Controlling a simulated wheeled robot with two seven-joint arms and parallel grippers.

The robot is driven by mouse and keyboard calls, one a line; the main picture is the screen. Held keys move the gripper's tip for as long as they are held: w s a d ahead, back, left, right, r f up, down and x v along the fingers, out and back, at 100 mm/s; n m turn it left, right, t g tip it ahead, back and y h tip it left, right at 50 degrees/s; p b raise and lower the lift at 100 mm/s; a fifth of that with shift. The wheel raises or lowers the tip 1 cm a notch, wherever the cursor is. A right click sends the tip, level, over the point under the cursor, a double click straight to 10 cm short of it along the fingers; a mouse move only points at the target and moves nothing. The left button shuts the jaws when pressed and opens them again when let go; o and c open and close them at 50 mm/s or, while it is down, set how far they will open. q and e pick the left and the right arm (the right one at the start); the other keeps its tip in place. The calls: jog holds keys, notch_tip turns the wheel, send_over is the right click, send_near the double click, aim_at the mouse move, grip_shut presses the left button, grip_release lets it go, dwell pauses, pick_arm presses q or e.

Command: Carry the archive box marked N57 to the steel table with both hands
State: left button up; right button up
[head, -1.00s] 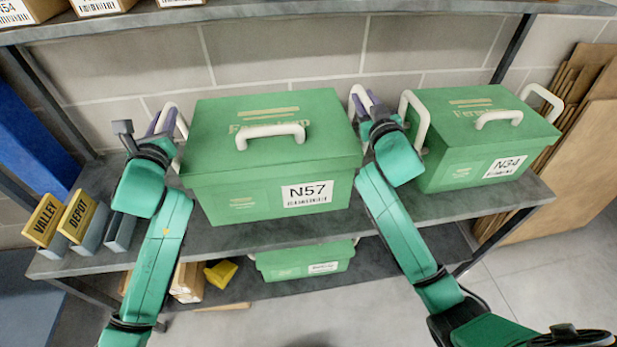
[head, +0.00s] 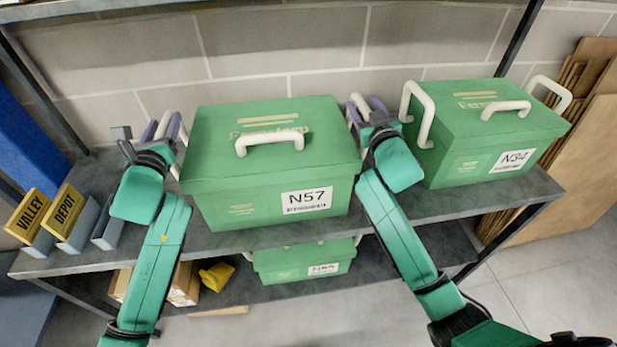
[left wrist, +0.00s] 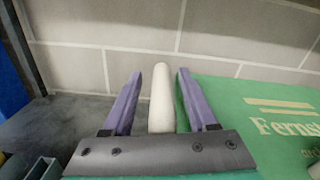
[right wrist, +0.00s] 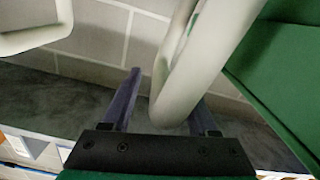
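The green archive box marked N57 (head: 271,170) stands upright on the middle shelf, with a white handle on its lid. My left gripper (head: 162,122) is at its left side. In the left wrist view its purple fingers stand apart on either side of a white handle (left wrist: 162,98). My right gripper (head: 364,104) is at the box's right side handle. In the right wrist view its fingers are apart and a white handle (right wrist: 182,85) crosses them, hiding part of one finger. I cannot tell there which box that handle belongs to. The steel table is not in view.
A similar box, N34 (head: 480,140), stands close to the right of my right gripper. Another green box (head: 300,262) is on the shelf below. Cardboard sheets (head: 575,150) lean at the right.

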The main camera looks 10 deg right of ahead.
pick_arm(q)
jog(key=shift+s, duration=0.1)
pick_arm(e)
jog(key=shift+a, duration=0.1)
pick_arm(q)
jog(key=s, duration=1.1)
jog(key=shift+s, duration=0.4)
pick_arm(e)
jog(key=s, duration=1.2)
pick_arm(q)
jog(key=s, duration=0.8)
jog(key=shift+p, duration=0.4)
pick_arm(e)
jog(key=shift+s+r, duration=0.1)
jog(key=shift+r, duration=0.4)
